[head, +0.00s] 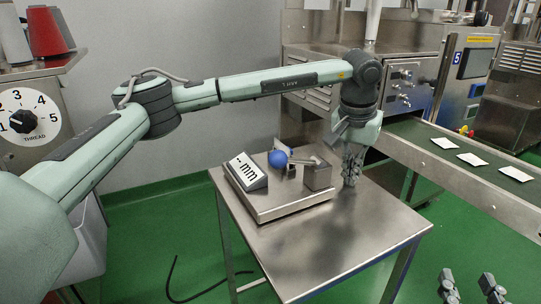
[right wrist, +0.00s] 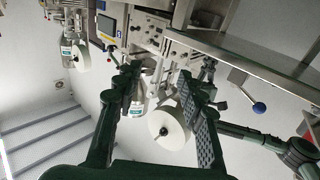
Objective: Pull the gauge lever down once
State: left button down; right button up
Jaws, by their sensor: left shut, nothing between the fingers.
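The gauge (head: 290,205) is a flat metal base on a small steel table, with a tilted display (head: 247,171) reading "- mm". Its lever has a blue ball knob (head: 278,158), raised above the base, beside a metal block (head: 318,177). My left gripper (head: 351,180) points down just right of the gauge, shut and empty, apart from the knob. Whether its tips touch the table is unclear. My right gripper (head: 470,290) is at the bottom right, fingers apart; it shows open and empty in the right wrist view (right wrist: 165,75).
The steel table (head: 340,240) has bare room in front of the gauge. A conveyor (head: 455,160) with white packets runs behind on the right. A thread dial (head: 28,120) is at the left. The right wrist view shows another blue knob (right wrist: 259,107) on a rod and a white spool (right wrist: 170,132).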

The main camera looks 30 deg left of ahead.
pick_arm(q)
jog(key=shift+r+p, duration=0.35)
jog(key=shift+r, duration=0.1)
jog(key=shift+r+p, duration=0.35)
jog(key=shift+r, duration=0.3)
jog(key=shift+r+p, duration=0.35)
jog(key=shift+r, duration=0.15)
jog(key=shift+r+p, duration=0.35)
jog(key=shift+r, duration=0.2)
jog(key=shift+r+p, duration=0.3)
jog(key=shift+r, duration=0.15)
jog(key=shift+r+p, duration=0.35)
jog(key=shift+r, duration=0.15)
jog(key=shift+r+p, duration=1.8)
jog(key=shift+r, duration=0.85)
pick_arm(e)
jog(key=s+d+f+g+h, duration=0.2)
jog(key=s+d+f+g, duration=0.2)
jog(key=d+f, duration=0.2)
jog(key=s+d+f+m+g+h, duration=0.1)
jog(key=s+d+f+g+h, duration=0.2)
jog(key=f, duration=0.6)
jog(key=s+d+f+m+g+h, duration=0.1)
jog(key=s+d+f+g+h, duration=0.1)
jog(key=s+d+f+g, duration=0.3)
jog(key=shift+s+d+f+g, duration=0.4)
jog(key=shift+d+f+g, duration=0.6)
jog(key=shift+d+f, duration=0.65)
